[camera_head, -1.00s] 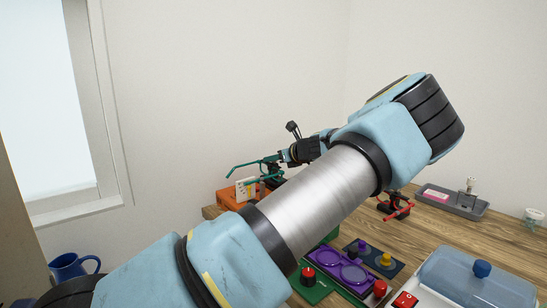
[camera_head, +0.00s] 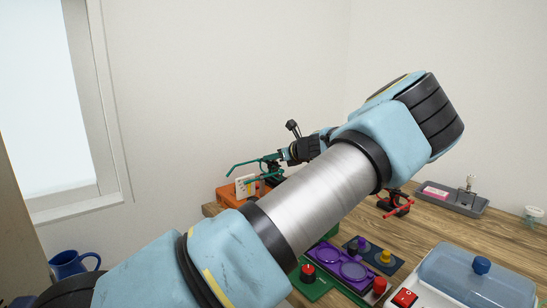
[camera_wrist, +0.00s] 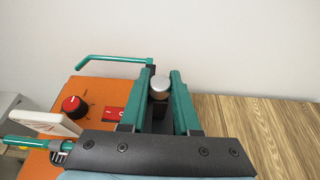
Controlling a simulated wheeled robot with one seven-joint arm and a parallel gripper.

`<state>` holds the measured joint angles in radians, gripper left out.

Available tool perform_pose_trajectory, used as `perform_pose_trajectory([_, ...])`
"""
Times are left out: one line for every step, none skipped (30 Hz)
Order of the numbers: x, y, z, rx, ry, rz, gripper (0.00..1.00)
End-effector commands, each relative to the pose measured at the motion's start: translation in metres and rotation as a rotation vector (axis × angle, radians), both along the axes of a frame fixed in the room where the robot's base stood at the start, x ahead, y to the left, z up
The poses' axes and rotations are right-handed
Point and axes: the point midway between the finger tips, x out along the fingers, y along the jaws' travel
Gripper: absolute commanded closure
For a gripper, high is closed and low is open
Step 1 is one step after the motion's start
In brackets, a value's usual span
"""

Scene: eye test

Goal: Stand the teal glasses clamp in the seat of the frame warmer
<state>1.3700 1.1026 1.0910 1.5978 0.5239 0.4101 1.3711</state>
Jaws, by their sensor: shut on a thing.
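The teal glasses clamp (camera_head: 248,161) has thin teal rods and is held at the end of my arm, over the orange frame warmer (camera_head: 228,197). In the wrist view a teal rod (camera_wrist: 120,59) of the clamp reaches left over the orange top (camera_wrist: 92,90), with another rod at lower left. My gripper (camera_head: 282,157) is shut on the clamp; in the wrist view the gripper (camera_wrist: 160,82) has a silver-topped dark post between two teal bars. The seat is hidden, and I cannot tell whether the clamp touches the warmer.
The warmer carries a red-marked knob (camera_wrist: 75,106), a red switch (camera_wrist: 114,114) and a white card (camera_wrist: 48,122). A red clamp (camera_head: 397,207) stands to the right. A grey tray (camera_head: 462,207), purple holder (camera_head: 326,262) and lidded box (camera_head: 470,285) occupy the table. Bare wood (camera_wrist: 270,130) lies right of the warmer.

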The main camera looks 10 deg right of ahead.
Motion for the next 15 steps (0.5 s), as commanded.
perform_pose_trajectory([0.0003, 0.0003, 0.0002, 0.0, -0.001, 0.0, 1.0])
perform_pose_trajectory([0.0003, 0.0002, -0.0002, 0.0, -0.001, 0.0, 1.0])
perform_pose_trajectory([0.0003, 0.0003, -0.0006, 0.0, -0.001, 0.0, 1.0])
perform_pose_trajectory([0.0003, 0.0003, -0.0006, 0.0, -0.001, 0.0, 0.69])
perform_pose_trajectory([0.0003, 0.0003, -0.0004, 0.0, -0.001, 0.0, 0.65])
perform_pose_trajectory([0.0003, 0.0003, -0.0004, 0.0, -0.001, 0.0, 0.61])
perform_pose_trajectory([0.0003, 0.0002, -0.0005, 0.0, -0.001, 0.0, 0.57])
perform_pose_trajectory([0.0002, 0.0002, -0.0006, 0.0, -0.001, 0.0, 0.54])
perform_pose_trajectory([0.0002, 0.0002, -0.0007, 0.0, -0.001, 0.0, 0.5])
perform_pose_trajectory([0.0002, 0.0002, -0.0007, 0.0, -0.001, 0.0, 0.46])
perform_pose_trajectory([0.0001, 0.0002, -0.0008, 0.0, -0.001, 0.0, 0.43])
perform_pose_trajectory([0.0001, 0.0002, -0.0008, 0.0, -0.001, 0.0, 0.38])
perform_pose_trajectory([0.0001, 0.0001, -0.0009, 0.0, 0.0, 0.0, 0.35])
perform_pose_trajectory([0.0001, 0.0, -0.001, 0.0, 0.0, 0.0, 0.35])
perform_pose_trajectory([0.0001, 0.0001, -0.001, 0.0, 0.0, 0.0, 0.35])
